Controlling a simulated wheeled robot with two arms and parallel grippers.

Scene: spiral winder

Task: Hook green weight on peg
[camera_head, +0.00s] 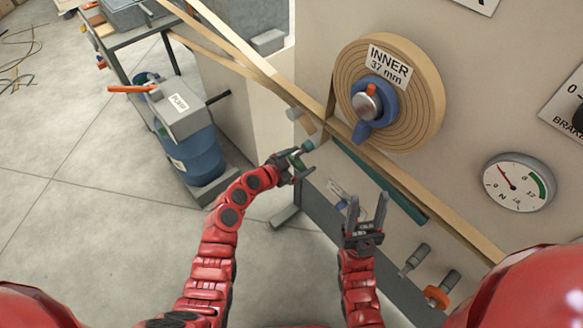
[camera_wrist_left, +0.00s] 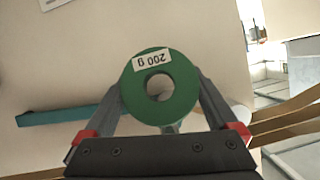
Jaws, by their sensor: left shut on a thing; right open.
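The green weight (camera_wrist_left: 183,100) is a thick ring with a white "200 g" label, upside down in the left wrist view. My left gripper (camera_head: 299,158) is shut on it, with a finger on each side of the ring. In the head view it is small and mostly hidden by the fingers, near the machine's front face. A bare grey peg (camera_head: 415,258) sticks out of the panel at lower right, well apart from the weight. Another peg beside it carries an orange ring (camera_head: 436,297). My right gripper (camera_head: 367,207) is open and empty, between the weight and the pegs.
A tan strip (camera_head: 440,214) runs diagonally across the machine front past the wound "INNER 37 mm" disc (camera_head: 425,85). A teal bar (camera_head: 385,183) lies below the strip. A round gauge (camera_head: 517,182) is at right.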

